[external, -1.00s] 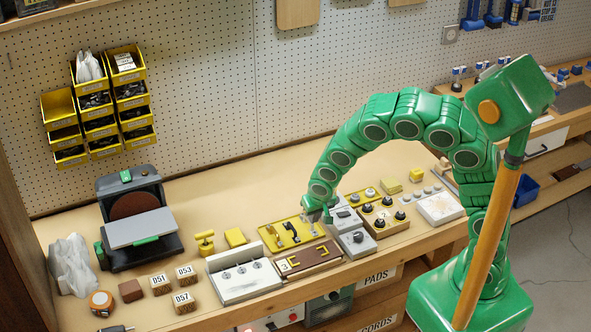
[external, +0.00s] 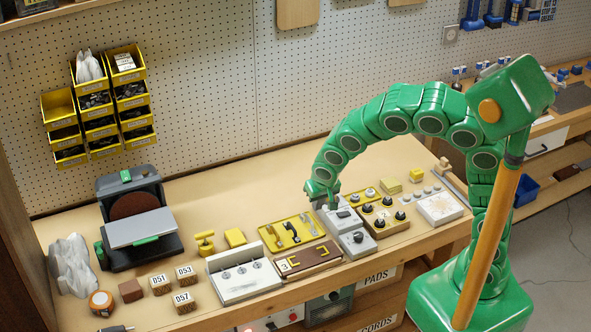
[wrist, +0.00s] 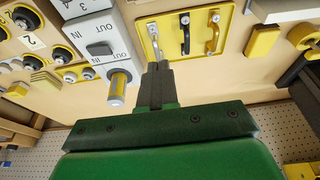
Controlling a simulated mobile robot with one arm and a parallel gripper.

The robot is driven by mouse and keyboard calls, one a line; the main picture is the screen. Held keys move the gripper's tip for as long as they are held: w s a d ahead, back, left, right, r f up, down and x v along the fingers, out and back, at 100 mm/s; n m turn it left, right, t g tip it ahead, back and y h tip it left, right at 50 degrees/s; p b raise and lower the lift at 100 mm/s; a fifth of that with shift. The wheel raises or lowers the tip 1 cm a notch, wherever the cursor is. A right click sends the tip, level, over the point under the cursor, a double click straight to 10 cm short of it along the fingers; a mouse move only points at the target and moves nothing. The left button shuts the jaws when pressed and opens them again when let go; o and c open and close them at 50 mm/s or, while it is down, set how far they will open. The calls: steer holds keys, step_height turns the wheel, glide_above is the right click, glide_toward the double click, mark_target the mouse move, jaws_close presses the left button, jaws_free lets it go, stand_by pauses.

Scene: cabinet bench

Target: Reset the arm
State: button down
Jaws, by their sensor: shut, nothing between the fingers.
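My green arm bends over the workbench (external: 215,210). My gripper (external: 326,203) is above the bench beside the back end of a grey switch box (external: 346,222). In the wrist view my gripper (wrist: 157,68) shows its dark fingers together with nothing between them. The grey box (wrist: 97,37) with OUT labels is to the left of the fingers there, with a yellow-striped knob (wrist: 117,88) at its end. A yellow plate with handles (wrist: 222,22) lies beyond the fingertips. I cannot tell the exact gap to the box.
A knob panel (external: 383,217) and a white panel (external: 440,208) stand right of the box. A switch panel (external: 243,280), numbered wooden blocks (external: 184,301) and a disc sander (external: 137,218) are left. The bench behind the panels is mostly clear.

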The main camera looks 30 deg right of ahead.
steer(key=s+d+r+g, duration=0.1)
steer(key=s+d+r, duration=0.1)
steer(key=d+r, duration=0.35)
steer(key=s+d+r+m+g+y, duration=0.1)
steer(key=s+d+r, duration=0.1)
steer(key=d, duration=0.6)
steer(key=s+d+r, duration=0.3)
steer(key=d+r, duration=0.1)
steer(key=d, duration=0.3)
steer(key=s+d+g, duration=0.1)
steer(key=s+d, duration=0.5)
steer(key=s, duration=0.2)
steer(key=s+d+n+g+h, duration=0.1)
steer(key=s+d+g, duration=0.1)
steer(key=s+d, duration=0.4)
steer(key=s, duration=0.3)
steer(key=shift+r, duration=0.2)
steer(key=shift+s+d, duration=0.1)
